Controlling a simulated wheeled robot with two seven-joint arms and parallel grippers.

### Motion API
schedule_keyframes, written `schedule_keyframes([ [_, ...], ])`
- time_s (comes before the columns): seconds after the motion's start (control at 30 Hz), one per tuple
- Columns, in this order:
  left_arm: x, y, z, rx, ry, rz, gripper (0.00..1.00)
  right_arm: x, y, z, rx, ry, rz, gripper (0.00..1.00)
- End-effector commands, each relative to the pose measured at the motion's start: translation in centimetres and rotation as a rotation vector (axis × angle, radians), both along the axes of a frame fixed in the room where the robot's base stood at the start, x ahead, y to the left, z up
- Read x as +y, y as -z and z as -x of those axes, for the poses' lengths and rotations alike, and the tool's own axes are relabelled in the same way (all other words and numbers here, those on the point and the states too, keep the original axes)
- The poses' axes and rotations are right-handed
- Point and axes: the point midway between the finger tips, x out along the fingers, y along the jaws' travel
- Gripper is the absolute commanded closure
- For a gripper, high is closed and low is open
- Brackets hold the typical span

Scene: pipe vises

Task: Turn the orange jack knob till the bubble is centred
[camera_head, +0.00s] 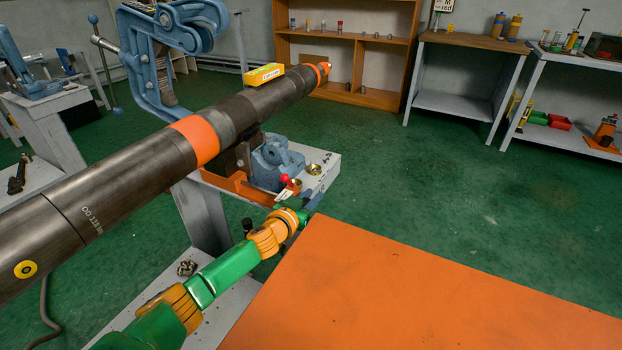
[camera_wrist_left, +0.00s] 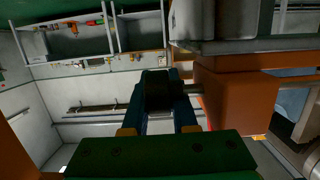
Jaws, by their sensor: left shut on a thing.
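A yellow level (camera_head: 263,75) lies on top of the long dark pipe (camera_head: 245,108); its bubble is too small to make out. The orange jack (camera_head: 232,184) shows below the pipe, beside the blue vise, and its orange body (camera_wrist_left: 240,98) fills the right of the left wrist view. A dark knob (camera_wrist_left: 160,88) stands out from that body on a short shaft. My left gripper (camera_head: 298,208) is at the vise bench, and its blue fingers (camera_wrist_left: 160,105) are shut on the dark knob. In the head view the gripper and arm hide the knob. My right gripper is not in view.
A blue vise (camera_head: 275,163) with a red ball (camera_head: 284,178) stands on a pale bench (camera_head: 325,170), with brass pieces beside it. A large orange surface (camera_head: 430,295) fills the lower right. Shelves and tables line the back wall. The green floor between is clear.

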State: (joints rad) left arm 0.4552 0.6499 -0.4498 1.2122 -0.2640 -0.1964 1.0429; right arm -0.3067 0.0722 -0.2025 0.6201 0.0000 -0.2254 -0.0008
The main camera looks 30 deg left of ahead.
Motion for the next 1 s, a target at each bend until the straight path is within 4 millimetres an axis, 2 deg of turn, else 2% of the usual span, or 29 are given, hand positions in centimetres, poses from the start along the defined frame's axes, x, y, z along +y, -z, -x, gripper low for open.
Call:
schedule_keyframes([
  [0.03,0.0,-1.5,0.0,0.038,-0.002,0.002,1.00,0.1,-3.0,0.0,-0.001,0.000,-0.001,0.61],
  [0.2,0.1,-0.9,-0.1,0.166,-0.003,0.007,1.00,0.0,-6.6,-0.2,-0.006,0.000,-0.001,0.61],
  [0.3,0.1,-0.3,-0.1,0.231,-0.002,0.010,1.00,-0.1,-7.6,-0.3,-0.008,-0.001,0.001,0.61],
  [0.6,0.2,0.8,-0.1,0.363,-0.002,0.016,1.00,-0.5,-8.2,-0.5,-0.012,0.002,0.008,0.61],
  [1.0,0.1,1.2,0.0,0.414,-0.002,0.023,1.00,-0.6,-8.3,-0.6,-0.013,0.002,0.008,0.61],
])
